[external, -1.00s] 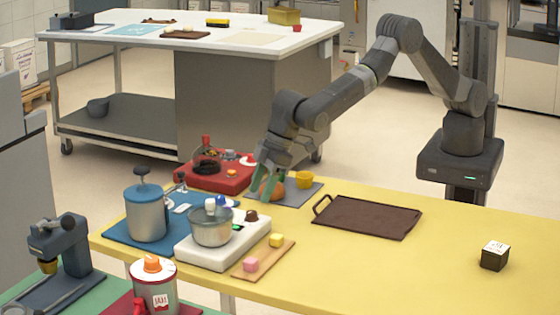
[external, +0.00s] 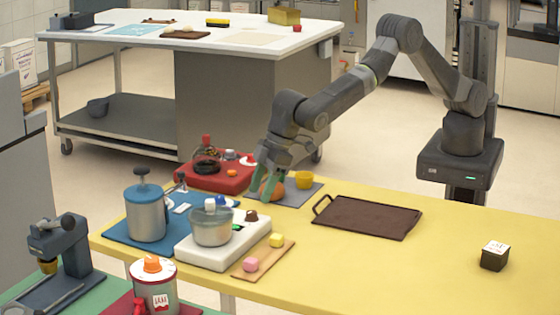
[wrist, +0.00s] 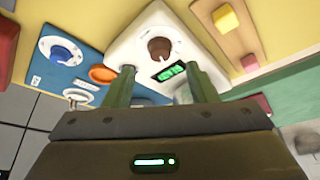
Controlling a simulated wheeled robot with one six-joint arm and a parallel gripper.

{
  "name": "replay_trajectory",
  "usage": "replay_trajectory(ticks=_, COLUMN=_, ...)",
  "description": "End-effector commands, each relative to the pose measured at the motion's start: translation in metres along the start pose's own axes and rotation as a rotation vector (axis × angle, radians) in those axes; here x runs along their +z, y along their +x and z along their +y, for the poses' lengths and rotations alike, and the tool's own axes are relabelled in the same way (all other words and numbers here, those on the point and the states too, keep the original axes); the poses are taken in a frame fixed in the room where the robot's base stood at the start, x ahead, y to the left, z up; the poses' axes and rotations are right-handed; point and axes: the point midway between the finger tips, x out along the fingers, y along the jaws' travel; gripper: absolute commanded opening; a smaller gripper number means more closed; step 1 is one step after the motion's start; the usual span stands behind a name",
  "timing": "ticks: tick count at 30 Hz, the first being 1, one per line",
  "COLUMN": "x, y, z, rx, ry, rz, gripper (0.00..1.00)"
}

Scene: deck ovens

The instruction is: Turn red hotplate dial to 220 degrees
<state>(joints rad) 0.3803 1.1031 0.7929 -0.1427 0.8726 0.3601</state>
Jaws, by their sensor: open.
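The red hotplate (external: 200,184) stands at the back left of the yellow table in the external view, with a black ring (external: 206,167) on top. A small orange part (external: 232,173) shows on it, and a white dial-like part (external: 248,160) sits at its right end, partly behind my arm; I cannot read any setting. My gripper (external: 268,188) is open, pointing down right of the hotplate, in front of an orange-brown round object (external: 272,191). In the wrist view my gripper (wrist: 162,85) has nothing between its fingers; only a red edge (wrist: 7,45) shows at left.
A white appliance (external: 190,250) with a brown knob (wrist: 159,49) and green display is close by. A yellow cup (external: 304,180) stands right of my gripper. A dark tray (external: 366,217) lies further right.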

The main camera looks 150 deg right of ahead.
Motion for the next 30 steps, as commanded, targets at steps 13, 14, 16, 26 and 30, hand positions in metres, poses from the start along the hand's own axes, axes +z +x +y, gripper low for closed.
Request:
replay_trajectory(ticks=13, x=0.021, y=-0.058, z=0.21, rx=0.07, ry=0.076, rz=-0.209, gripper=0.52)
replay_trajectory(ticks=14, x=0.026, y=-0.065, z=0.229, rx=0.07, ry=0.082, rz=-0.232, gripper=0.52)
replay_trajectory(ticks=16, x=0.04, y=-0.083, z=0.268, rx=0.063, ry=0.095, rz=-0.28, gripper=0.52)
replay_trajectory(ticks=26, x=0.08, y=-0.127, z=0.349, rx=0.023, ry=0.115, rz=-0.392, gripper=0.52)
replay_trajectory(ticks=30, x=0.085, y=-0.117, z=0.349, rx=0.021, ry=0.114, rz=-0.397, gripper=0.52)
